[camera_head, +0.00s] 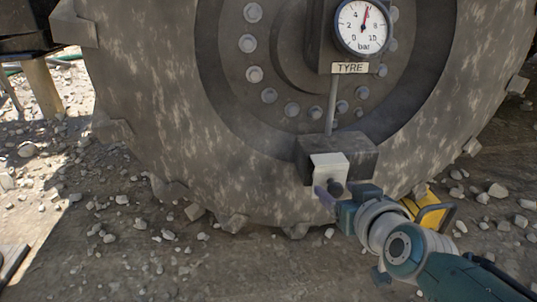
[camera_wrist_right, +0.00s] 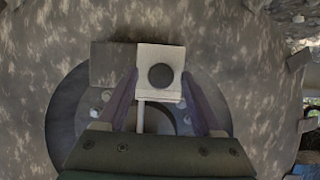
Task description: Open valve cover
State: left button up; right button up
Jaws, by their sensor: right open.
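The valve cover (camera_head: 329,163) is a pale plate with a dark round knob (camera_head: 336,189) on its front. It sits on a dark block (camera_head: 360,155) in front of the big tyre, below the gauge. It looks shut. In the right wrist view the cover (camera_wrist_right: 160,53) and its knob (camera_wrist_right: 161,77) are near the top middle. My right gripper (camera_head: 327,196) is open, its purple fingers on either side of the knob. I cannot tell whether they touch the cover. My left gripper is out of view.
A large muddy tyre (camera_head: 160,90) fills the background. A round pressure gauge (camera_head: 362,27) with a TYRE label (camera_head: 350,68) stands above the block on a thin post. A yellow object (camera_head: 432,212) lies behind my right wrist. Stones litter the ground.

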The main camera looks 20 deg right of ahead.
grip_shut()
dwell(0.4)
dwell(0.9)
